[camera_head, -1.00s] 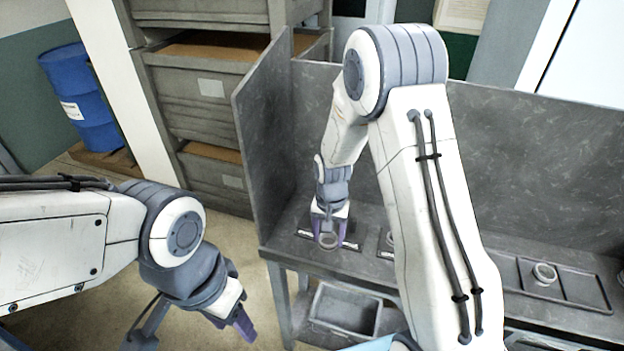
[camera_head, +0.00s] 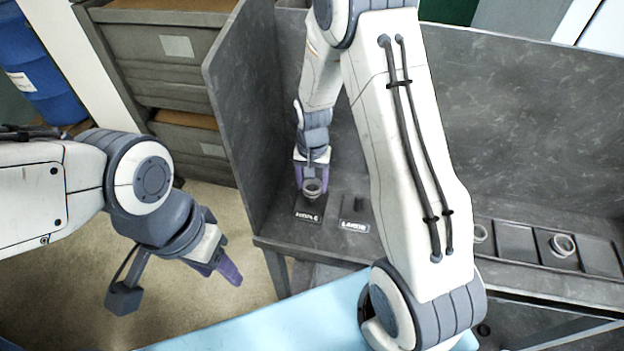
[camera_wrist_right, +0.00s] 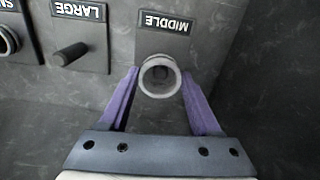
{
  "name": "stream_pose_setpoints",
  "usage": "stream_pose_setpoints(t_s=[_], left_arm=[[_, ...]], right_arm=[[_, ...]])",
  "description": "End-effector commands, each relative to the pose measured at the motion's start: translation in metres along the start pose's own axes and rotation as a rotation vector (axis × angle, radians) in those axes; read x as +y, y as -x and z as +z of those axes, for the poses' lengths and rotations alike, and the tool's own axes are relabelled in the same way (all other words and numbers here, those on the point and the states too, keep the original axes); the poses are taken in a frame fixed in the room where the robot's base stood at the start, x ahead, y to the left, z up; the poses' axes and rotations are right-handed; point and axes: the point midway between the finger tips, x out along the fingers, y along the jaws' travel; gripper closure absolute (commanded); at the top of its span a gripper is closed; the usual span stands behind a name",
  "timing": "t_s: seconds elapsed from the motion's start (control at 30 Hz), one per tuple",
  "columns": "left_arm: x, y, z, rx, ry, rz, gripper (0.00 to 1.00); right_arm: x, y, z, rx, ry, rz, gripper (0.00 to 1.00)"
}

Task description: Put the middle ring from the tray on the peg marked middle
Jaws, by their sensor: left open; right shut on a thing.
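My right gripper (camera_head: 312,172) is shut on a light grey ring (camera_head: 313,187) at the plate marked middle (camera_head: 308,215). In the right wrist view, the ring (camera_wrist_right: 160,77) sits between the purple fingertips (camera_wrist_right: 158,90), just beside the MIDDLE label (camera_wrist_right: 165,22). The middle peg is hidden by the ring, and I cannot tell whether the ring is around it or above it. My left gripper (camera_head: 222,262) is open and empty, off to the left of the bench.
The plate marked large (camera_head: 355,227) stands just right of middle; its peg (camera_wrist_right: 70,55) is bare. A ring (camera_wrist_right: 6,42) shows at the plate beyond. The tray (camera_head: 515,243) at right holds another ring (camera_head: 563,245). A partition (camera_head: 238,110) stands left of the pegs.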

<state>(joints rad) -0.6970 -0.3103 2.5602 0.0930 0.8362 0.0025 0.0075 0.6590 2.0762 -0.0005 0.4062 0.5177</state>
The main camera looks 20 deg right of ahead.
Motion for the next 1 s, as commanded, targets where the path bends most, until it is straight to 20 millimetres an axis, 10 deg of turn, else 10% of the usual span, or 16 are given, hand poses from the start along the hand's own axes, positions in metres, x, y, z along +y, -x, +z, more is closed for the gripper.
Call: stream_pose_setpoints(t_s=[0.27,1.0], left_arm=[[-0.002,-0.023,0.001,0.0,0.0,0.0,0.5],[-0.002,-0.022,0.001,0.0,0.0,0.0,0.5]], right_arm=[[-0.002,-0.027,0.0,0.001,0.003,0.0,0.98],[-0.002,-0.027,0.002,0.0,0.003,0.0,0.98]])
